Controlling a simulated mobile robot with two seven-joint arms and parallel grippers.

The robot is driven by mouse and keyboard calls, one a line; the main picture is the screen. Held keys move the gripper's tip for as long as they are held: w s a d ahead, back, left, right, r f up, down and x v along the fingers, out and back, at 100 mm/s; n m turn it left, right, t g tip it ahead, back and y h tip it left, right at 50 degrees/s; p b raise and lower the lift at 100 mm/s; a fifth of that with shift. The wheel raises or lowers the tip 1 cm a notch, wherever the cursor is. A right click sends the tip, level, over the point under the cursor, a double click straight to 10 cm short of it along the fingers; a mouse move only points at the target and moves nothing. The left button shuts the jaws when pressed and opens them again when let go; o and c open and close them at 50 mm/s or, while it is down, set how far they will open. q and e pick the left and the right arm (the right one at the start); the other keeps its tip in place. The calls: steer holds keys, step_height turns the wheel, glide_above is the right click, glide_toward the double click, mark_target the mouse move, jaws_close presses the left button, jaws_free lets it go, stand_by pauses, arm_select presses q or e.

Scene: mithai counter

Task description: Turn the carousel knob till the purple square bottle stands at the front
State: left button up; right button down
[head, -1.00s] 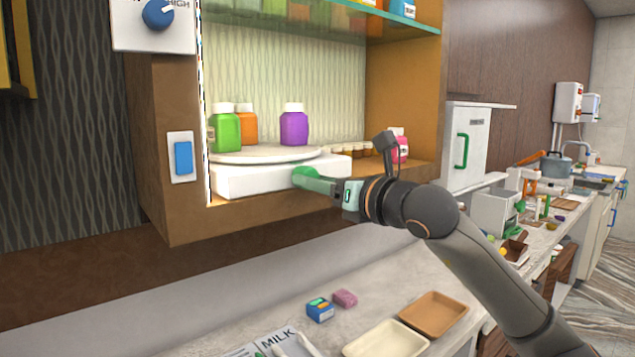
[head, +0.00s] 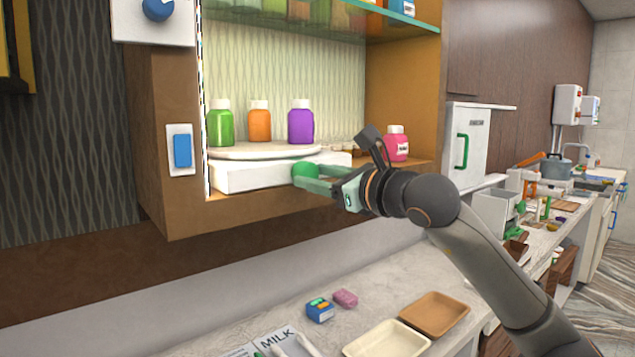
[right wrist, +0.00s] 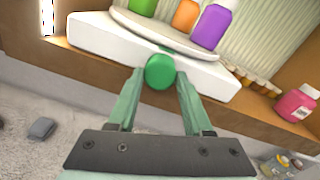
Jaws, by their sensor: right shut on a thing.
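The carousel (head: 230,153) is a round white plate on a white base (head: 240,178) in the wooden cabinet. On it stand a green bottle (head: 220,125) at the left, an orange bottle (head: 259,123) in the middle towards the back, and the purple square bottle (head: 301,124) at the right. The green knob (head: 305,171) is on the base's front face; it also shows in the right wrist view (right wrist: 160,71). My right gripper (head: 312,178) is shut on the knob, one finger on each side. My left gripper is not in view.
A pink bottle (head: 396,146) and several small jars stand right of the carousel on the cabinet floor. A glass shelf (head: 330,28) is above. The counter below holds a blue box (head: 319,311), a pink block (head: 345,298) and two trays.

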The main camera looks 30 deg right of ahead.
steer(key=n, duration=0.2)
steer(key=shift+n, duration=0.4)
steer(key=n, duration=0.3)
steer(key=shift+n+b, duration=0.3)
steer(key=n, duration=0.5)
steer(key=shift+r+n, duration=0.1)
steer(key=shift+n, duration=0.3)
steer(key=shift+c, duration=1.6)
jaws_free()
steer(key=shift+s, duration=0.1)
